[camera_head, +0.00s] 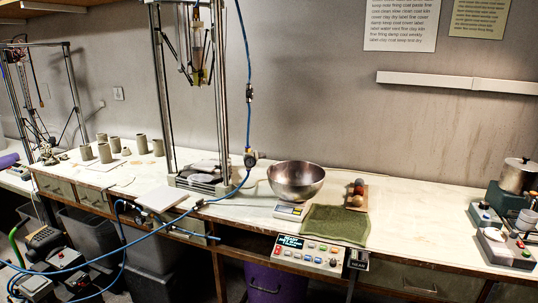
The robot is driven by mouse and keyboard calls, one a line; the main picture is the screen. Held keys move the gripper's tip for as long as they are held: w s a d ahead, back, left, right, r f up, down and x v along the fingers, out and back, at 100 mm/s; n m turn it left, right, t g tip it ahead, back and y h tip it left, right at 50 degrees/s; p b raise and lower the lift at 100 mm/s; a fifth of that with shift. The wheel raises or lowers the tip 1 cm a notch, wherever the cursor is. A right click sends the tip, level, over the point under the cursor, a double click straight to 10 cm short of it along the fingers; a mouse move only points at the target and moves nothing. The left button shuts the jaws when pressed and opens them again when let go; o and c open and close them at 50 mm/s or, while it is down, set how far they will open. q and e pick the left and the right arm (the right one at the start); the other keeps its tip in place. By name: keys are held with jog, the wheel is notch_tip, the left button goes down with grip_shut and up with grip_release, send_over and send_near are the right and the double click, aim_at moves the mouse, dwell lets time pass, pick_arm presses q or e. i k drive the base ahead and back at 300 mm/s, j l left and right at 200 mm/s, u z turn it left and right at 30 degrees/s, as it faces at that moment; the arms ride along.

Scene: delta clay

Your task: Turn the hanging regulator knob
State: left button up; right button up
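A blue air hose (246,50) hangs down in front of the bench, near the middle of the view. A small regulator (251,159) hangs on this hose, just above and left of the steel bowl. It has a dark, rounded part, but it is too small for me to make out its knob or how far it is turned. A dark inline fitting (249,93) sits higher on the same hose. Neither of my grippers shows in the head view, and nothing is seen touching the regulator.
A tall printer frame (158,90) stands just left of the regulator. A steel bowl (296,180) sits on a small scale (291,212). A green cloth (336,224) and control panel (308,256) are at the front. The bench right of the cloth is mostly clear.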

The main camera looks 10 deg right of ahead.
aim_at(261, 155)
jog(key=i+l+u, duration=0.1)
jog(key=l+u, duration=0.15)
jog(key=l, duration=0.85)
jog(key=l+u, duration=0.3)
jog(key=l, duration=0.75)
jog(key=i+j, duration=0.55)
jog(key=j, duration=0.25)
jog(key=i+j+z, duration=0.15)
jog(key=z, duration=0.3)
jog(key=i+j+z, duration=0.1)
jog(key=j+z, duration=0.2)
jog(key=z, duration=0.2)
